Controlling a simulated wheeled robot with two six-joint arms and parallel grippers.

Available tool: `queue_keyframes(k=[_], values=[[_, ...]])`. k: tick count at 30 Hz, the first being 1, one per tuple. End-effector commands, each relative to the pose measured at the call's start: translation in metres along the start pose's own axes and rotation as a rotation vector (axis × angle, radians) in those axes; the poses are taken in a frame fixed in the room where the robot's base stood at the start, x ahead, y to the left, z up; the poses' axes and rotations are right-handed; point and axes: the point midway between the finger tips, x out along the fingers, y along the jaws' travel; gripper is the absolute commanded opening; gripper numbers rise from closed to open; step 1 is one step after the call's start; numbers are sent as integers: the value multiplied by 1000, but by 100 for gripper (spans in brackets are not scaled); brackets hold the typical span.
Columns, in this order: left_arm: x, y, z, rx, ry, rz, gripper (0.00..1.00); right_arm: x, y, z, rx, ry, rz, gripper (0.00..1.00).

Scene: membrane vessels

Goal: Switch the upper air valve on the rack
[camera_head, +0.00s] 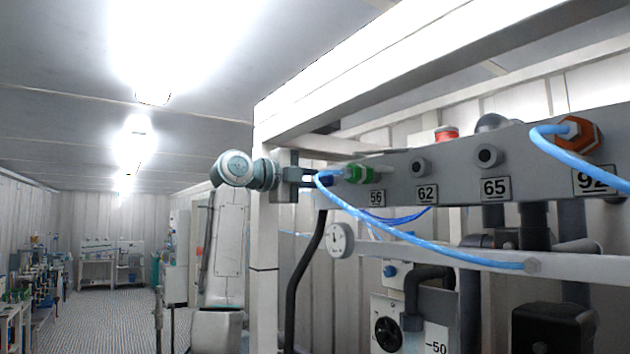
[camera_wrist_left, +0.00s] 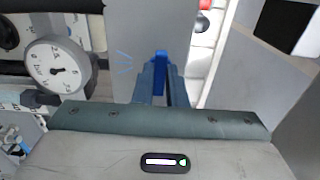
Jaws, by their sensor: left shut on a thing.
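The upper air valve shows a blue handle (camera_head: 326,181) at the left end of the rack's grey panel, beside a green fitting (camera_head: 360,174) and the label 56. My left gripper (camera_head: 308,178) reaches in from the left and is shut on the blue handle. In the left wrist view the fingers (camera_wrist_left: 160,84) close around the blue handle (camera_wrist_left: 160,60), whose upper part stands out beyond them. The fingers hide part of the handle, and I cannot tell its exact angle. My right gripper is not in view.
A light blue hose (camera_head: 430,247) loops from the valve across the rack. Ports labelled 62 (camera_head: 427,195) and 65 (camera_head: 495,188) lie to the right. A pressure gauge (camera_head: 341,239) sits below, and a white rack post (camera_head: 265,240) stands close to my left arm.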

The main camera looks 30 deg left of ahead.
Motion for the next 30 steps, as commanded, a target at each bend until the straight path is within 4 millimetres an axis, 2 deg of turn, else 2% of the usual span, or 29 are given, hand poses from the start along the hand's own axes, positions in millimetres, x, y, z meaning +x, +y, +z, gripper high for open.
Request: queue_keyframes(k=[12, 13, 16, 25, 30], values=[[0, 0, 0, 9, 0, 1, 0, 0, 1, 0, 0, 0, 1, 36], [0, 0, 0, 9, 0, 1, 14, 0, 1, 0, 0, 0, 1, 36], [0, 0, 0, 9, 0, 1, 33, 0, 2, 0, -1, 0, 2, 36], [-1, 1, 0, 8, 0, 0, 34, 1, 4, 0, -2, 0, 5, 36], [-18, 4, 1, 8, -2, -2, 34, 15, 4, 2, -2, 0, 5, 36]])
